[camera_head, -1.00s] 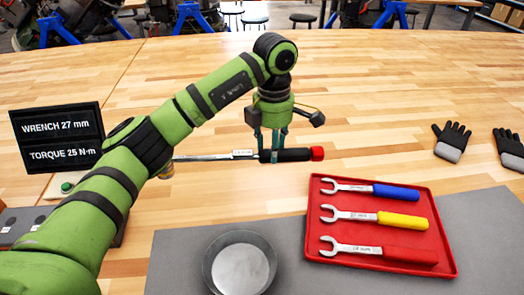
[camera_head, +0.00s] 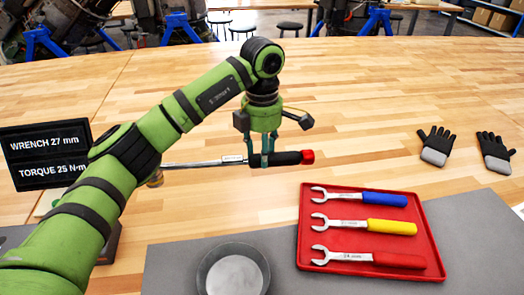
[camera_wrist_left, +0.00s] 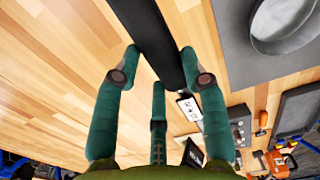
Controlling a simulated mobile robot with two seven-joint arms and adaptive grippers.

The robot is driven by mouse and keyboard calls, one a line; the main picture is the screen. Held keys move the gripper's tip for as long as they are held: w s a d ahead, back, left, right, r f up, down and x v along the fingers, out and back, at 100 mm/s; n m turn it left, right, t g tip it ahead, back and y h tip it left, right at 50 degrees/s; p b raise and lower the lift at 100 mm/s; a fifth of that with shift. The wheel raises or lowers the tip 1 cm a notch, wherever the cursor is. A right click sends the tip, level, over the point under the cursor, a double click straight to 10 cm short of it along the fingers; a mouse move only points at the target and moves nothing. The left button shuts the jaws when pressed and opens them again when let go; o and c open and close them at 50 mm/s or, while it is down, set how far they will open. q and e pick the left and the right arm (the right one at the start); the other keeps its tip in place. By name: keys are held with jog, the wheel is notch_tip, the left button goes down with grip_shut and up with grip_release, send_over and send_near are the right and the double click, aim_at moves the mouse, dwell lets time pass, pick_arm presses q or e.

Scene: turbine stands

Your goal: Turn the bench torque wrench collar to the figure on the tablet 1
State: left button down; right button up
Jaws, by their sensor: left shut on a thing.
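The torque wrench (camera_head: 205,163) lies level across the bench. It has a steel shaft, a small white label too small to read, a black handle (camera_head: 285,158) and a red end (camera_head: 307,157). My left gripper (camera_head: 262,160) points down and is shut on the black handle. In the left wrist view, the handle (camera_wrist_left: 150,35) runs between the fingers (camera_wrist_left: 158,85). The wrench's left end is partly hidden behind my left arm. The dark tablet (camera_head: 45,155) at the left reads "WRENCH 27 mm" and "TORQUE 25 N·m". My right gripper is not in view.
A red tray (camera_head: 430,235) holds blue, yellow and red handled spanners on a grey mat (camera_head: 480,230). A round metal dish (camera_head: 233,275) stands at the front. Two gloves (camera_head: 436,146) lie at the right. The wooden bench behind the wrench is clear.

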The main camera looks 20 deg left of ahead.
pick_arm(q)
jog(key=shift+r+p, duration=2.55)
jog(key=shift+r, duration=1.45)
